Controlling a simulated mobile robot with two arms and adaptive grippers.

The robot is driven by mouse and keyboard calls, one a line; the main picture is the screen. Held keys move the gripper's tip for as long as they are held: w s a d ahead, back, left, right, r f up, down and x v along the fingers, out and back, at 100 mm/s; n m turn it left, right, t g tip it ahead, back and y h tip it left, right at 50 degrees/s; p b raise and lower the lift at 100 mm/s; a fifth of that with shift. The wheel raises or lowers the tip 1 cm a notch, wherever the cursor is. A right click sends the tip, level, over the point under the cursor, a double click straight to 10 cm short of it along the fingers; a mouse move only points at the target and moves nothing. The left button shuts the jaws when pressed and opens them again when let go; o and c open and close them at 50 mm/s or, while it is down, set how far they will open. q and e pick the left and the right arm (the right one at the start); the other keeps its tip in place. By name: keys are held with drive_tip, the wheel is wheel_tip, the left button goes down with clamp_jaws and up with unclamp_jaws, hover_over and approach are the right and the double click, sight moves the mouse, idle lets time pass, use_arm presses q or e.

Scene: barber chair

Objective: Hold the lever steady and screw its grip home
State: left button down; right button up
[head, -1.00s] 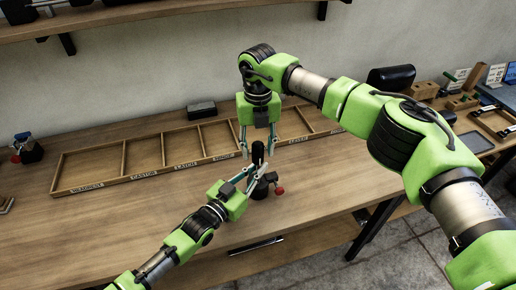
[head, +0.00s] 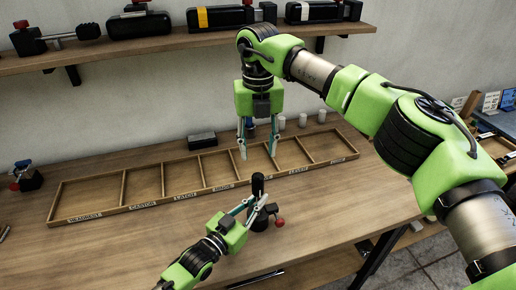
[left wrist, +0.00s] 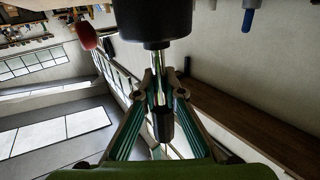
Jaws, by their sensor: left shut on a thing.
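The lever stands upright on a black base (head: 259,222) with a red knob (head: 279,223), on the bench. A black grip (head: 258,186) sits at the lever's top. My left gripper (head: 258,208) is shut on the lever just below the grip. In the left wrist view, its fingers (left wrist: 160,98) close around the metal rod (left wrist: 158,62), between the large black base (left wrist: 153,20) and the dark grip (left wrist: 162,124). My right gripper (head: 258,156) points down above and behind the lever, its fingers apart and empty. Whether the grip is seated fully cannot be told.
A long wooden tray (head: 130,205) with labelled compartments lies behind the lever. A shelf (head: 190,41) with black parts hangs above. A small dark box (head: 202,139) and pale cylinders (head: 302,120) stand behind the tray.

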use_arm(q)
drive_tip(key=shift+f, duration=0.1)
drive_tip(key=c, duration=2)
unclamp_jaws()
drive_tip(key=shift+c, duration=0.2)
